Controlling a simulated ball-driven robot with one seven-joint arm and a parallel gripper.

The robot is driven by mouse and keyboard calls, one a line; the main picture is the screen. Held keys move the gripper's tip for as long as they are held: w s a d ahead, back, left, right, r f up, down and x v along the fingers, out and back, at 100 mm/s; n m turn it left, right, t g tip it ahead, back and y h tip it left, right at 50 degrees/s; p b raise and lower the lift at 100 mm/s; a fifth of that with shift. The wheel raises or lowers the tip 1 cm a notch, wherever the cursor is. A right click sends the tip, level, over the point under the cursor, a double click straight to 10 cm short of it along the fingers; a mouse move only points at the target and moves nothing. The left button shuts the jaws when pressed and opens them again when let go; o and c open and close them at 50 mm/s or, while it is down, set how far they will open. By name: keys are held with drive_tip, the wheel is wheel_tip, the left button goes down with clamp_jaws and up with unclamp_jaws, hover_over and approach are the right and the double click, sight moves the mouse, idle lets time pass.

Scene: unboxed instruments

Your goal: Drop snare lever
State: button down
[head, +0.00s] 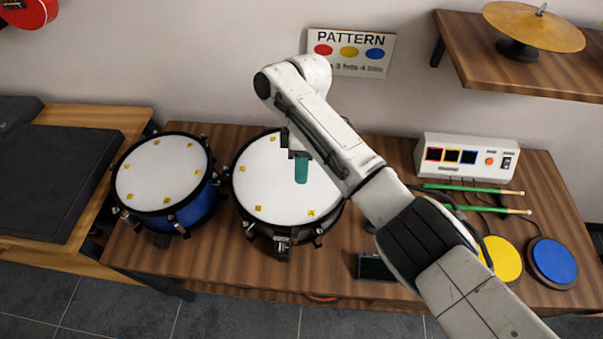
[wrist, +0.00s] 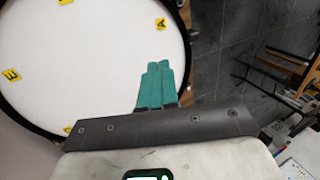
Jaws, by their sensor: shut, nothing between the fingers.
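The middle drum (head: 262,190) has a white head, a black rim and yellow lettered tags, and stands on the wooden table. A dark fitting with a small metal part (head: 283,243) sits on its front side and looks like the snare lever; whether it is up or down is too small to tell. My gripper (head: 301,180), with teal fingers, is above the drum's head, behind and slightly right of that fitting. The fingers are shut together and empty. In the wrist view the gripper (wrist: 158,68) shows over the white drum head (wrist: 80,60); the lever is not visible there.
A blue drum (head: 165,172) stands to the left. A white control box (head: 467,157), green sticks (head: 470,188), a yellow pad (head: 503,260) and a blue pad (head: 553,262) lie to the right. A small black box (head: 374,267) is near the front edge. A cymbal (head: 535,25) stands on the shelf.

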sight(295, 237)
drive_tip(key=x, duration=0.7)
drive_tip(key=s+p, duration=0.1)
drive_tip(key=s, duration=0.2)
drive_tip(key=shift+s+a+f+p, duration=0.1)
drive_tip(key=shift+s+p, duration=0.35)
drive_tip(key=shift+s, duration=0.15)
